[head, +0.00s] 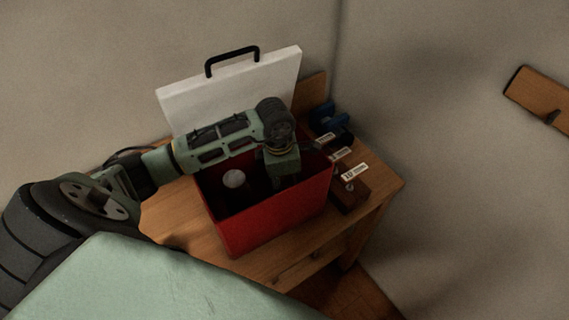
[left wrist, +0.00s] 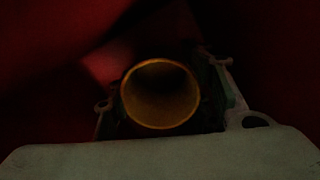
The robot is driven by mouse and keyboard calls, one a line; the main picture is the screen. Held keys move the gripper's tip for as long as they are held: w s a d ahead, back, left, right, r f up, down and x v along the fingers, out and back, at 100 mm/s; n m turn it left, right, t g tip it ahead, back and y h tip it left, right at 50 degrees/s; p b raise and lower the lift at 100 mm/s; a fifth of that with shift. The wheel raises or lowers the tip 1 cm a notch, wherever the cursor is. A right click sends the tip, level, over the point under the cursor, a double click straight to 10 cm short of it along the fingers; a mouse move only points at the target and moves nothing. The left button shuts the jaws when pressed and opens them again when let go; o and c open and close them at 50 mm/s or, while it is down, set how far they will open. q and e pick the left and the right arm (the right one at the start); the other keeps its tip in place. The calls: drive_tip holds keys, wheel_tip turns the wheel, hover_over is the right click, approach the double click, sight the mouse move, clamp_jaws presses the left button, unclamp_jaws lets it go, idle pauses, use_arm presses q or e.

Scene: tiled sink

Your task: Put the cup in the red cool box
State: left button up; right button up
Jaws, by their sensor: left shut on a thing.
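The red cool box (head: 268,222) stands open on a wooden table, its white lid (head: 230,88) with a black handle raised at the back. My left arm reaches over the box from the left, and my left gripper (head: 286,180) points down inside it. In the left wrist view the cup (left wrist: 160,94) shows as a round mouth with an orange-yellow rim, held between the fingers of my left gripper. Dark red box walls surround it. The cup's base, and whether it touches the box floor, are hidden. My right gripper is out of view.
A pale round thing (head: 233,178) shows inside the box, left of my gripper. Several small labelled items (head: 349,190) stand along the table right of the box. The table's front edge (head: 290,268) is mostly bare. Walls close in behind and to the right.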

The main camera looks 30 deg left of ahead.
sight(288, 184)
use_arm(q)
wheel_tip(288, 184, down, 5)
drive_tip(key=b, duration=0.2)
drive_tip(key=shift+b, duration=0.4)
drive_tip(key=shift+w, duration=0.1)
drive_tip(key=shift+f, duration=0.1)
drive_tip(key=o, duration=1.3)
